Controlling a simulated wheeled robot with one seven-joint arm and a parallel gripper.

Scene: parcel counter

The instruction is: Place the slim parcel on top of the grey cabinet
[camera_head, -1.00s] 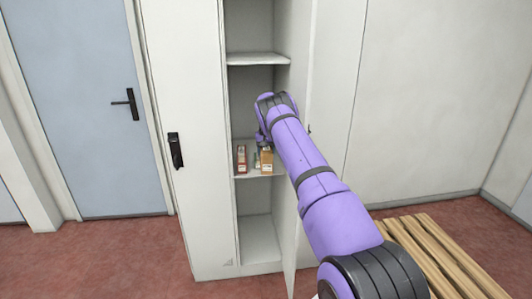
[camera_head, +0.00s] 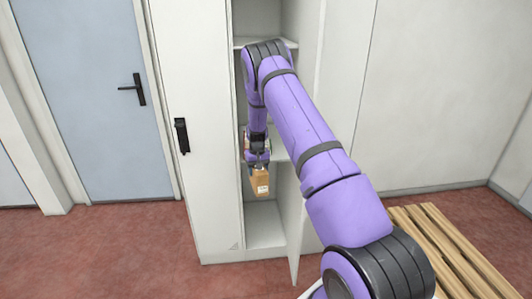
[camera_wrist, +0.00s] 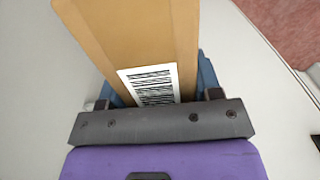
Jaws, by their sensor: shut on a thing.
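A brown cardboard parcel (camera_head: 260,184) with a white label hangs in my gripper (camera_head: 257,163), in front of the open locker. In the wrist view the parcel (camera_wrist: 140,35) is long and narrow, with a barcode label facing the camera. My gripper is shut on it; the fingers are mostly hidden behind the parcel and the gripper body. A tall pale grey cabinet (camera_head: 205,190) stands in front of me with one door open. Its top is out of view.
Inside, shelves (camera_head: 282,157) show behind my arm; part of another box (camera_head: 246,143) is visible on the middle one. The open door (camera_head: 306,225) juts out on the right. A slatted wooden bench (camera_head: 428,245) stands at lower right, and a blue door (camera_head: 90,95) at left.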

